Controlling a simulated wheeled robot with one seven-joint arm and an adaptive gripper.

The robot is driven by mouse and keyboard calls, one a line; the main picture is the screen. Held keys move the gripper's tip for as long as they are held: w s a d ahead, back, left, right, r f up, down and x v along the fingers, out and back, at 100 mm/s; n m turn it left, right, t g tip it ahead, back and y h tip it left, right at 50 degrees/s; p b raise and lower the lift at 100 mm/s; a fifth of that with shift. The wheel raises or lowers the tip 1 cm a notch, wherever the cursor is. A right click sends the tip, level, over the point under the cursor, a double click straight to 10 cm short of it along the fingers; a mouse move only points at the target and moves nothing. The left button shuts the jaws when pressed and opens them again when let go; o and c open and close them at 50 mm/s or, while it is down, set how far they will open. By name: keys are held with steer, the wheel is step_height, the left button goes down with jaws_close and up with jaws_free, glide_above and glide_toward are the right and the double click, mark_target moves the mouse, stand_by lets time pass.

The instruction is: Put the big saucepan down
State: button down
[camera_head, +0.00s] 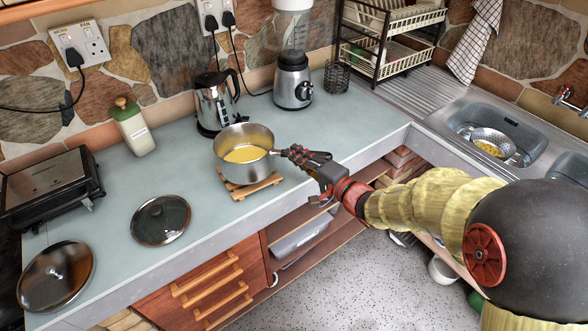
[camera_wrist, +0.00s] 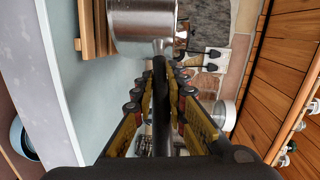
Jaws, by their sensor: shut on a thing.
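The big saucepan (camera_head: 243,145) is steel, upright, with yellow contents inside. It is directly over a wooden trivet (camera_head: 250,186) on the worktop. In the wrist view, which is turned sideways, the saucepan (camera_wrist: 142,28) meets the slatted trivet (camera_wrist: 92,28) with no clear gap, but I cannot tell whether its weight rests there. My gripper (camera_head: 290,152) is shut on the saucepan's handle, to the right of the pan. The handle runs between my fingers (camera_wrist: 163,90) in the wrist view.
A kettle (camera_head: 213,103) stands close behind the saucepan, with a blender (camera_head: 293,83) to its right. Two lids (camera_head: 160,220) (camera_head: 55,277) and a grill (camera_head: 50,188) are to the left. The worktop (camera_head: 110,190) has free room left of the trivet.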

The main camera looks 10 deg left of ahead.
steer(key=shift+w+a+f, duration=0.2)
steer(key=shift+a+f, duration=0.05)
step_height(320, 180, down, 3)
steer(key=shift+w+a+f+b, duration=0.1)
steer(key=shift+w+f+b, duration=0.1)
steer(key=shift+b, duration=0.6)
steer(key=c, duration=1.8)
jaws_free()
steer(key=shift+s+f, duration=0.1)
steer(key=shift+f, duration=0.1)
steer(key=p+v, duration=0.3)
steer(key=v, duration=0.9)
steer(key=shift+r, duration=0.15)
